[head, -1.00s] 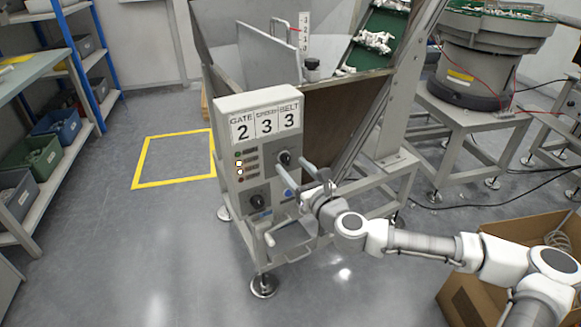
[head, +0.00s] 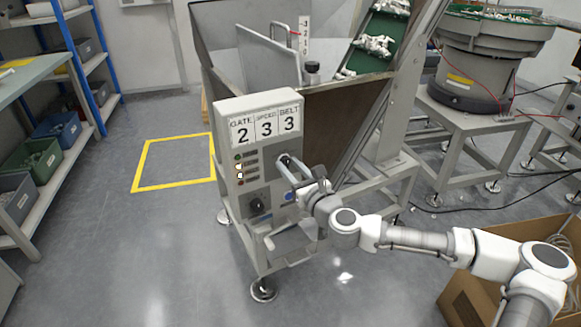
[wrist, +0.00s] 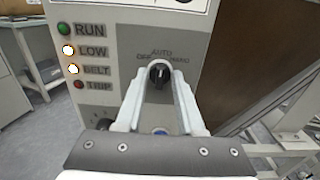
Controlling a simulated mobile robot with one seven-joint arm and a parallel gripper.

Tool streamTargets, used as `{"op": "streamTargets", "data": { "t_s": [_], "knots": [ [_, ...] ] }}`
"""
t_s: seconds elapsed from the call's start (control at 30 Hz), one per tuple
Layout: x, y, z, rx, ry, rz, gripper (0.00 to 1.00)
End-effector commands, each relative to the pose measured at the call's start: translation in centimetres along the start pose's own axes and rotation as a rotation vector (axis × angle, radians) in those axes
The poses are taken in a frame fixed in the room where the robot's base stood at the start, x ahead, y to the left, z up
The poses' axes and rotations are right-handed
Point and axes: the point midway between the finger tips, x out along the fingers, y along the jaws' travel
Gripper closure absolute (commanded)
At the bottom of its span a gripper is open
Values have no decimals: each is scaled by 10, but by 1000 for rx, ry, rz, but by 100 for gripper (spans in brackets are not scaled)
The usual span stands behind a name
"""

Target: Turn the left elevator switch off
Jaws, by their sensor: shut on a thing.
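The control box (head: 233,165) stands in the middle of the head view. Its upper switch is a black rotary knob (wrist: 159,76), marked OFF at left, AUTO at top and HAND at right in the wrist view. The knob's grip stands about upright, near AUTO. My gripper (wrist: 159,88) is shut on this knob, one pale finger on each side. In the head view my gripper (head: 287,167) reaches the box from the right and its fingers partly hide the knob. A second black knob (head: 257,206) sits lower on the box, apart from my gripper.
Beside the knob are lamps: RUN (wrist: 64,29) green, LOW (wrist: 68,50) and BELT (wrist: 73,69) lit white, TRIP (wrist: 79,85) red. A grey chute (head: 285,264) juts out below. A cardboard box (head: 465,300) stands at right. Floor at left is clear.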

Motion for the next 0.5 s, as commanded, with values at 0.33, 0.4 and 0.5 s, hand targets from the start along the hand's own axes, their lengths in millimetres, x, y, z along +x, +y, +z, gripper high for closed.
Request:
{"op": "streamTargets", "data": {
  "t_s": [0.33,0.4,0.5],
  "knots": [
    [0,0,0,-53,1,0,100],
    [0,0,0,-89,2,0,100],
    [0,0,1,-154,1,0,100]
  ]
}}
